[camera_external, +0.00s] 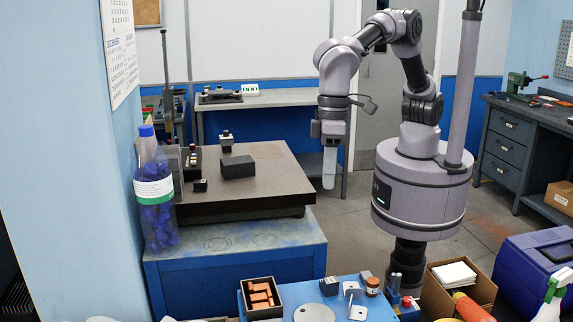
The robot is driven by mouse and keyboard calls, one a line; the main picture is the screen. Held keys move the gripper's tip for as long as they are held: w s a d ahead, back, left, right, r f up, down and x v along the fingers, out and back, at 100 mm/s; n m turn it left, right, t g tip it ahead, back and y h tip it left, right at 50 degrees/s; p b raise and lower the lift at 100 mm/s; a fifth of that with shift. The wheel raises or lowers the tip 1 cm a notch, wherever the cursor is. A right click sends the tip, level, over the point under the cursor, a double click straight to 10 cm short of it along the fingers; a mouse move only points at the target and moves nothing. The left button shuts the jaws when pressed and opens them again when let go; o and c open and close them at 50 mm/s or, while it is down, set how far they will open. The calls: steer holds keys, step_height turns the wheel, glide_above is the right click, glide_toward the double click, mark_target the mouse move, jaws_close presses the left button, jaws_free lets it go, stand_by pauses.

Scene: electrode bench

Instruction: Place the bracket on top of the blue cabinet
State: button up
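The blue cabinet (235,275) stands left of centre, with a thick dark plate (250,205) on top of it and a bare worn strip along its front. A small pale metal piece that looks like the bracket (352,288) is on the blue-topped bench at the bottom centre. It is small here, so its exact shape is unclear. My gripper (328,178) hangs pointing down in the air, at the right of the dark plate and well away from the pale piece. Its fingers overlap in this side view, so I cannot tell their opening; nothing shows held.
A bottle with blue contents (154,190) stands at the cabinet's left. A black block (238,167) and small devices are on the plate. A cardboard box (462,285) is right.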

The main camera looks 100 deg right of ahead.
steer(key=s+d+r+t+y, duration=0.1)
steer(key=s+d+r, duration=0.1)
steer(key=d+r, duration=0.5)
steer(key=s+d+r+t, duration=0.1)
steer(key=s+d+r, duration=0.25)
steer(key=d, duration=0.75)
steer(key=s+d+f+m+t, duration=0.1)
steer(key=s+d+f+t, duration=0.1)
steer(key=s+d, duration=1.2)
steer(key=shift+s+d+f+m+t, duration=0.25)
steer(key=shift+s+t, duration=0.25)
steer(key=shift+s, duration=0.45)
steer(key=shift+f, duration=0.1)
